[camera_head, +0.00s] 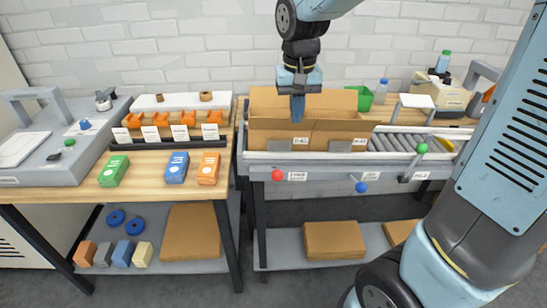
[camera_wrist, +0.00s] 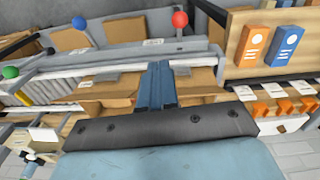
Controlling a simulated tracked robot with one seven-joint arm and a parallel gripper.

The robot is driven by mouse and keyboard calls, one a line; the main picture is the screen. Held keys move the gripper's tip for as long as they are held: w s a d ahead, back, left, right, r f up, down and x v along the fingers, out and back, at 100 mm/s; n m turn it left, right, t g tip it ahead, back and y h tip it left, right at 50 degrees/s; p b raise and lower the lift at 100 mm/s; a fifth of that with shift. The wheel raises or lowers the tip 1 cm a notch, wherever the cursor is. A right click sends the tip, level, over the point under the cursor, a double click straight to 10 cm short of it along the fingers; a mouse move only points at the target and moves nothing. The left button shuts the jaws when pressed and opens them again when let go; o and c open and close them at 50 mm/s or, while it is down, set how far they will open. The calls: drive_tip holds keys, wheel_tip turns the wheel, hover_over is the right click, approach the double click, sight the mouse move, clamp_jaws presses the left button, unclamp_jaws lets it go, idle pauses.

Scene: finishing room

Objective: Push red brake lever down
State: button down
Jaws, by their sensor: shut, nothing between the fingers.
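The red brake lever's round knob (camera_head: 277,175) sits at the front left of the conveyor frame, next to a small white label. It also shows in the wrist view, near the top right of centre (camera_wrist: 180,19), with a short dark stem. My gripper (camera_head: 297,117) points down above the open cardboard boxes, higher than the red knob and slightly to its right. In the wrist view its blue fingers (camera_wrist: 158,68) are together and empty, apart from the knob. Nothing hides the knob in either view.
A blue knob (camera_head: 361,187) and a green knob (camera_head: 422,148) stand further right along the conveyor. Open cardboard boxes (camera_head: 318,134) sit behind the front rail (camera_head: 330,156). A wooden bench (camera_head: 140,190) with orange, blue and green boxes stands left. Space before the red knob looks clear.

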drive_tip(key=w+a+f+g, duration=0.1)
drive_tip(key=w+a+f, duration=0.2)
drive_tip(key=a+f, duration=0.2)
drive_tip(key=shift+a+f+h, duration=0.25)
drive_tip(key=shift+a+h, duration=0.15)
drive_tip(key=shift+a, duration=0.15)
wheel_tip(320, 180, down, 10)
drive_tip(key=shift+s+d, duration=0.4)
drive_tip(key=shift+d, duration=0.05)
